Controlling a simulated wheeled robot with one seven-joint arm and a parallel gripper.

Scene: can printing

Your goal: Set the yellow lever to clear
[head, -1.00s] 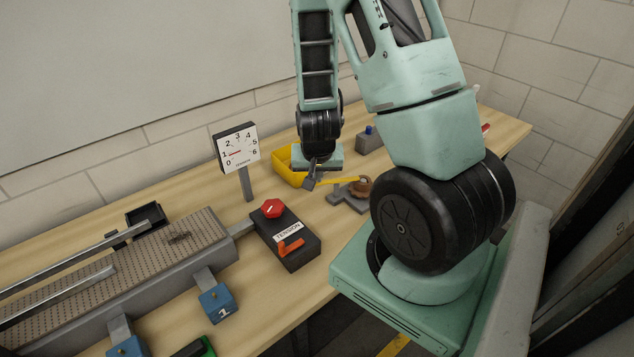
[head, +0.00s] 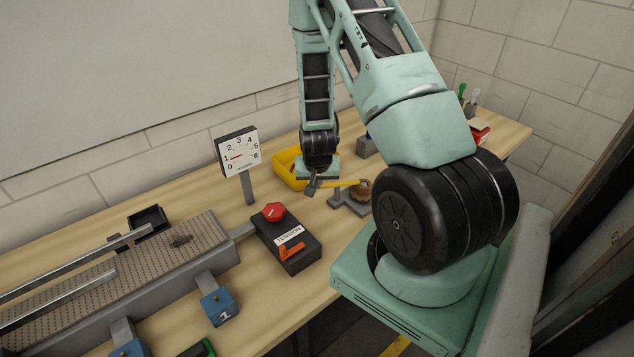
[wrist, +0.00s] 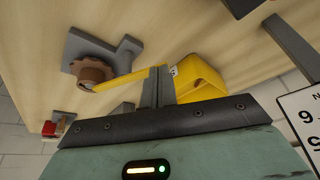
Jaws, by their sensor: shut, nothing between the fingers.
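The yellow lever (head: 345,183) juts from a brown round hub (head: 363,187) on a grey bracket at the back of the bench. In the head view it points left, roughly level. My gripper (head: 312,188) is shut and empty at the lever's free end. In the wrist view the lever (wrist: 125,79) runs from the hub (wrist: 92,72) to the side of my shut fingers (wrist: 158,72). They look in contact or very close; I cannot tell which. No "clear" marking is readable.
A yellow bin (head: 286,170) stands just behind my gripper. A gauge (head: 238,152) on a post and a black tension box (head: 287,243) with a red knob and orange lever are to the left. The perforated conveyor (head: 190,250) fills the left front. Bare bench lies between.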

